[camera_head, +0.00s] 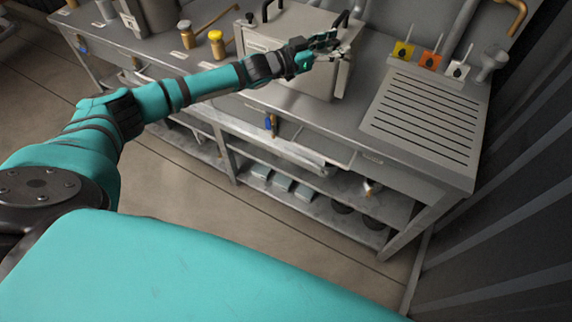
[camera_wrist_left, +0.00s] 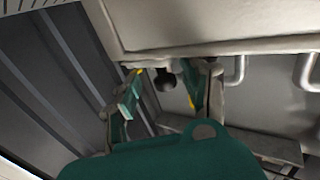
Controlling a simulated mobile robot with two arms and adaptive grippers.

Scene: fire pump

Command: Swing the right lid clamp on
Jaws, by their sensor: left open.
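A pale metal box (camera_head: 283,28) with a lid stands at the back of the metal bench, with black handle-like parts on top. The right one (camera_head: 341,18) stands up near the box's right end and may be the right lid clamp. My left gripper (camera_head: 325,48) is open at the box's upper right side and hides part of it. In the left wrist view, a dark rounded knob (camera_wrist_left: 165,80) shows between the spread fingers of my left gripper (camera_wrist_left: 162,94). I cannot tell whether they touch it. My right gripper is not in view.
A slotted drain panel (camera_head: 425,112) lies on the bench (camera_head: 455,180) at right, with yellow, orange and white tagged fittings (camera_head: 430,60) behind it. A ribbed dark wall (camera_head: 530,130) closes off the right.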

